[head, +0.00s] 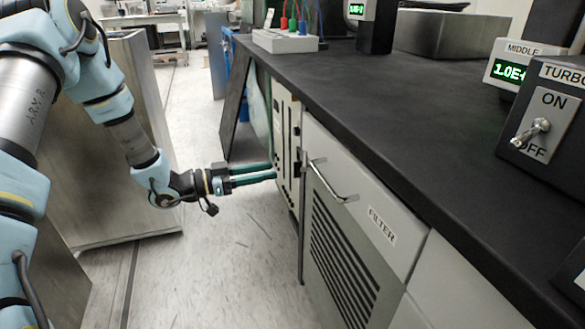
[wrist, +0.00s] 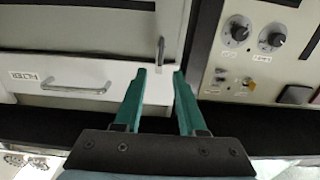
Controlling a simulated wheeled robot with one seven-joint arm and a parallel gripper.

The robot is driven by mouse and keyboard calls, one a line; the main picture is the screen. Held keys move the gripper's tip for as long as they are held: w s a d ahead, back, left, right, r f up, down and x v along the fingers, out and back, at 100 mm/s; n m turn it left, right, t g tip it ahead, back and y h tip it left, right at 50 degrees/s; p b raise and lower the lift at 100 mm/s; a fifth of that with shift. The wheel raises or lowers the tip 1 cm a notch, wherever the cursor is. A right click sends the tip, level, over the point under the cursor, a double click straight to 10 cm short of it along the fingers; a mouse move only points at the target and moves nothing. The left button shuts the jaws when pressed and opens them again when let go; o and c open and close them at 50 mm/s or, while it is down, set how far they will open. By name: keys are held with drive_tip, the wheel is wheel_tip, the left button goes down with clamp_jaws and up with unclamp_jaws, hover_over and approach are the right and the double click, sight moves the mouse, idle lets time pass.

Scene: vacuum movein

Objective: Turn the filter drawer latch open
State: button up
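The filter drawer (head: 372,200) is a light grey front with a bar handle (head: 335,190) and a FILTER label, shut under the black counter. In the wrist view the drawer (wrist: 115,75) appears upside down at left. The latch is a small grey metal bar (wrist: 161,50), upright in the wrist picture, just beyond my fingertips and near the drawer's end. In the head view it is hard to make out beside the handle. My gripper (head: 273,171) has two green fingers, parted and empty, pointing at the cabinet front. In the wrist view my gripper (wrist: 160,72) shows a clear gap between its tips.
A control panel with knobs (wrist: 238,32) and switches lies right of the fingers in the wrist view. A louvred panel (head: 340,262) sits below the drawer. The black counter (head: 400,100) overhangs the front. Floor (head: 225,250) is open before the cabinet; a metal cabinet (head: 115,150) stands left.

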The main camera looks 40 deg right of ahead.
sight(297, 166)
drive_tip(key=x, duration=0.8)
drive_tip(key=shift+s+d, duration=0.2)
drive_tip(key=shift+d, duration=0.1)
drive_tip(key=shift+c, duration=0.2)
clamp_jaws()
